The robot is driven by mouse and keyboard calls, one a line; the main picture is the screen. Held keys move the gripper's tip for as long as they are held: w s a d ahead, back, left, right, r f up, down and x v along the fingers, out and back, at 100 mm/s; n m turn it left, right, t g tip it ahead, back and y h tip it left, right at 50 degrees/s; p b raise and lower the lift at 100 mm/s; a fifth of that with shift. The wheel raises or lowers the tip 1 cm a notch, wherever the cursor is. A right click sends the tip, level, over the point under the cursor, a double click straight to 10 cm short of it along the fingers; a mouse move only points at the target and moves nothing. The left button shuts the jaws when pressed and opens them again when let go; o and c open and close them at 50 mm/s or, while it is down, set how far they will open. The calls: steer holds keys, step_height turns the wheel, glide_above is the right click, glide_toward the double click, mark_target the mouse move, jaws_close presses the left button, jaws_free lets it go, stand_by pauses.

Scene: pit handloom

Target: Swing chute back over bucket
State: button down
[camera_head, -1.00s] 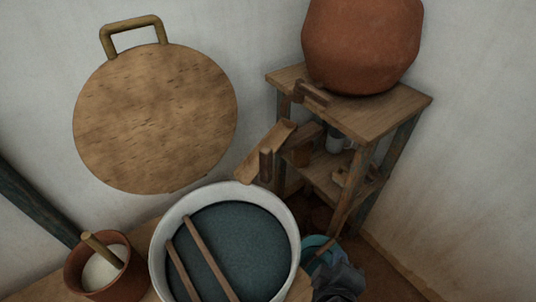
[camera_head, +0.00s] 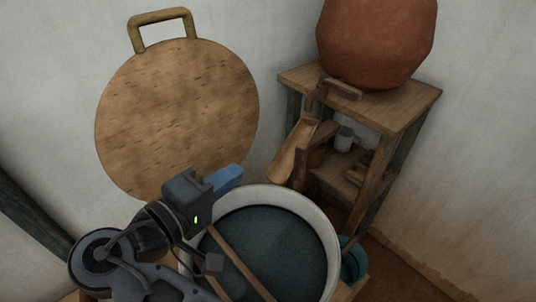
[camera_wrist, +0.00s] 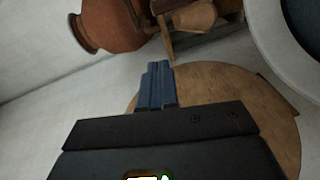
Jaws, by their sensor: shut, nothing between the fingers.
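The chute (camera_head: 290,154) is a narrow wooden trough that slopes down from the small stand toward the back rim of the large pale vat (camera_head: 333,238). An upright wooden piece (camera_head: 301,168) stands by its lower part. A teal bucket (camera_head: 353,262) sits low at the vat's right side, partly hidden; the chute's lower end is not over it. My gripper (camera_head: 236,173) has blue fingers, shut and empty, above the vat's left back rim, left of the chute and apart from it. The wrist view shows the shut fingers (camera_wrist: 158,68) and what looks like the chute (camera_wrist: 195,17) beyond.
A round wooden lid (camera_head: 178,115) leans on the wall behind my gripper. A stick (camera_head: 240,262) lies across the dark-filled vat.

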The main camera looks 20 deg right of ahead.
stand_by(0.3)
steer(key=p, duration=0.2)
glide_above(283, 179)
steer(key=shift+w+f, duration=0.1)
steer(key=shift+f, duration=0.95)
